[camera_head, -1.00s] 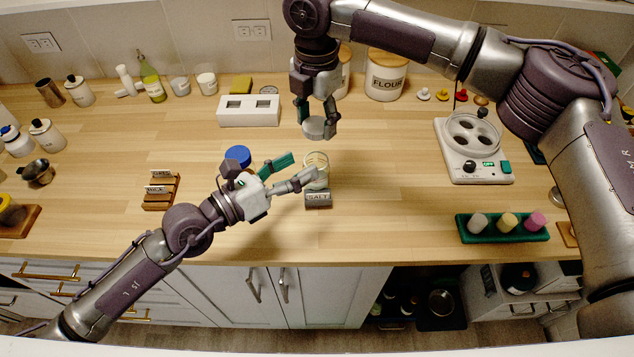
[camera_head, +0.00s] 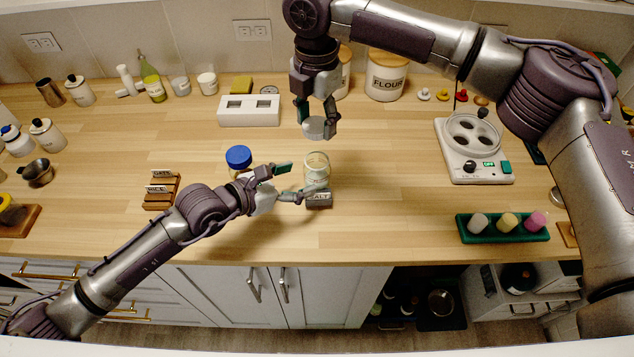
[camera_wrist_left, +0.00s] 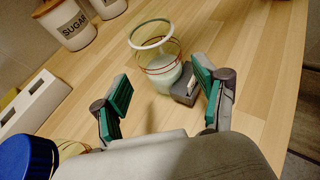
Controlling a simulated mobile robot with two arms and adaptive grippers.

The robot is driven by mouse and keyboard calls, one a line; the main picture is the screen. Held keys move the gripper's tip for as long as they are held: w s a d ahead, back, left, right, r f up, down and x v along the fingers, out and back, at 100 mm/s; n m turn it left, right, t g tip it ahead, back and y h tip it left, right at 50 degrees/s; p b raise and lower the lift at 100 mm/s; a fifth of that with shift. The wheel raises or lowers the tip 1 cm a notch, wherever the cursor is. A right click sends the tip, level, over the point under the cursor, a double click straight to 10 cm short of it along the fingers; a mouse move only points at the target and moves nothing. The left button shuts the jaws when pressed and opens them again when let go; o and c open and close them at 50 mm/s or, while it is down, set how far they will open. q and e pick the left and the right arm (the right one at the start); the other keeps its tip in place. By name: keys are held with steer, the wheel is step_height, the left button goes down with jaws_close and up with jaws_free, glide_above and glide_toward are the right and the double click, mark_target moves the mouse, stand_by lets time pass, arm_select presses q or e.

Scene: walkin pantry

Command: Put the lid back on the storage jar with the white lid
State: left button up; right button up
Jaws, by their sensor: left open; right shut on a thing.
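The open glass storage jar (camera_head: 316,166) stands on the counter behind a grey block labelled SALT (camera_head: 319,200). In the left wrist view the jar (camera_wrist_left: 157,62) has a pale rim and whitish contents, and it stands beyond my fingertips. My left gripper (camera_head: 290,183) is open, low beside the jar on its left; its green-padded fingers (camera_wrist_left: 165,98) are apart with nothing between them. My right gripper (camera_head: 317,118) is shut on the white lid (camera_head: 314,128) and holds it above the counter, behind the jar in the picture.
A blue-lidded jar (camera_head: 238,158) stands close to my left gripper and also shows in the left wrist view (camera_wrist_left: 28,157). A white two-slot block (camera_head: 249,110) stands behind. Wooden card holders (camera_head: 161,190) are at left. The counter right of the jar is clear up to a white device (camera_head: 473,150).

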mark_target(323, 171)
arm_select(q)
steer(key=x, duration=0.8)
steer(key=shift+w+d+f, duration=0.15)
steer(key=shift+d, duration=0.05)
steer(key=shift+c, duration=0.4)
jaws_close()
arm_select(e)
steer(key=shift+f, duration=2.5)
